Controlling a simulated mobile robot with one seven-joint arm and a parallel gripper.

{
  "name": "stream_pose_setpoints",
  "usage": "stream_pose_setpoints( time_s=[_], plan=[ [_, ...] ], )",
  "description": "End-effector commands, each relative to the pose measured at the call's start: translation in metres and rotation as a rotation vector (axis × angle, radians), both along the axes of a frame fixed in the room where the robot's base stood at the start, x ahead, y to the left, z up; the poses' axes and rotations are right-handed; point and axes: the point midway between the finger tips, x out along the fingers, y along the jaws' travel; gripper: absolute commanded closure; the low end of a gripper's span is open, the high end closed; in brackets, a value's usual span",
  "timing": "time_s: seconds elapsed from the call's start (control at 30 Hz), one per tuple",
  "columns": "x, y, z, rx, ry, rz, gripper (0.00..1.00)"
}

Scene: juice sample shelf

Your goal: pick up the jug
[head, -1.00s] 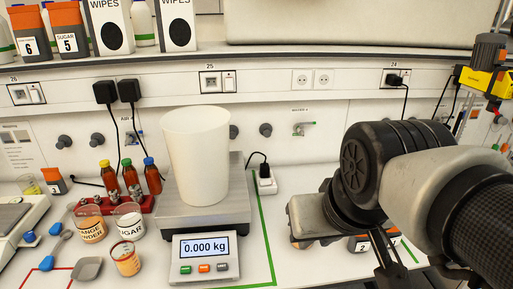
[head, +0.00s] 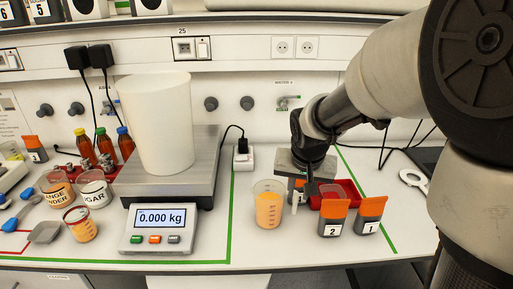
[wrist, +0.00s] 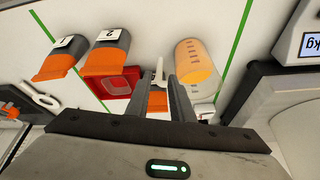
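A clear beaker-shaped jug (head: 268,207) with orange contents stands upright on the bench, right of the scale. It also shows in the wrist view (wrist: 193,62), just right of my fingers. A white handle-like piece (head: 295,199) is close to the jug's right side; I cannot tell whether it is joined to the jug. It shows in the wrist view (wrist: 159,73) near my fingertips. My gripper (wrist: 160,76) points down with its fingers apart, beside the jug. An orange patch shows between the fingers. In the head view my gripper partly hides what lies behind it.
Two orange-lidded containers marked 2 (head: 333,218) and 1 (head: 370,215) stand to the right, close to my gripper. A red tray (head: 350,190) lies behind them. A scale (head: 158,225) bears a tall white container (head: 158,130) on the left.

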Motion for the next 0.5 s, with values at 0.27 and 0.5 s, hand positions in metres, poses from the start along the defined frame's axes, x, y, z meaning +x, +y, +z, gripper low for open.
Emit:
stream_pose_setpoints(
  time_s=[0.27, 0.5],
  plan=[
    [0.020, -0.003, -0.051, -0.001, 0.003, 0.001, 0.79],
    [0.026, -0.003, -0.066, 0.000, 0.002, 0.002, 0.79]
  ],
)
